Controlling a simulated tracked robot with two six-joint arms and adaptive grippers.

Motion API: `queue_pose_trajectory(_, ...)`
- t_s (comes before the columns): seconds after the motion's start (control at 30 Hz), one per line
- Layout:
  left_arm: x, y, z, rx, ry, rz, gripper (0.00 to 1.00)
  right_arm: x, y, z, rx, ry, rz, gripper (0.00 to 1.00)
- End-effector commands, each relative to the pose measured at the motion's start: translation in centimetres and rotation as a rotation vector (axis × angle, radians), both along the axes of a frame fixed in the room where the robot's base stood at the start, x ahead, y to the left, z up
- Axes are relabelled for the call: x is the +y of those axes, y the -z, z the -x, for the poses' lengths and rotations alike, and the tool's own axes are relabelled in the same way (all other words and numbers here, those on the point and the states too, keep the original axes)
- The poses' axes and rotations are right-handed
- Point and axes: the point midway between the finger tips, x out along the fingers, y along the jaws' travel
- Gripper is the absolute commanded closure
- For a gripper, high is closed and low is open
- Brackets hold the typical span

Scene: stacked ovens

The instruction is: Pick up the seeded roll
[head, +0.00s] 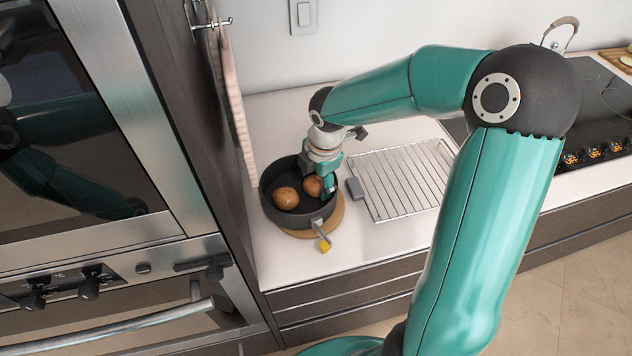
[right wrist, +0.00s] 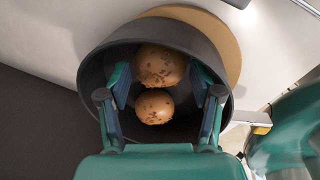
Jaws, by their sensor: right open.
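Two round brown rolls lie inside a dark pot (head: 266,208). One roll (head: 285,198) is at the left in the head view, and the other roll (head: 312,187) is partly hidden by my right gripper (head: 321,178). In the right wrist view both the upper roll (right wrist: 161,65) and the lower roll (right wrist: 154,106) carry dark specks like seeds. My right gripper (right wrist: 159,85) is open and reaches down into the pot, with one finger on each side of the rolls. I cannot tell whether either finger touches a roll. My left gripper is not in view.
A wire rack (head: 405,178) lies to the right. A tall oven cabinet and hanging towel (head: 232,100) stand close on the left. A cooktop (head: 605,110) is at right.

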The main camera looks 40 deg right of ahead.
Motion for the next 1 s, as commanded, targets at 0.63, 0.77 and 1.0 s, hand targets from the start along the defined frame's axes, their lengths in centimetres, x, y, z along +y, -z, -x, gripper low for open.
queue_pose_trajectory(0.63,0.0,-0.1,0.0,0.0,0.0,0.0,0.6,0.0,1.8,-0.3,-0.001,0.0,0.0,0.73)
queue_pose_trajectory(0.77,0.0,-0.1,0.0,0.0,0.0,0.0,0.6,0.0,1.8,-0.3,-0.001,0.0,0.0,0.77)
queue_pose_trajectory(1.0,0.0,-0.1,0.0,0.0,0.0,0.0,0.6,0.0,1.5,-0.4,-0.002,0.0,0.0,0.77)
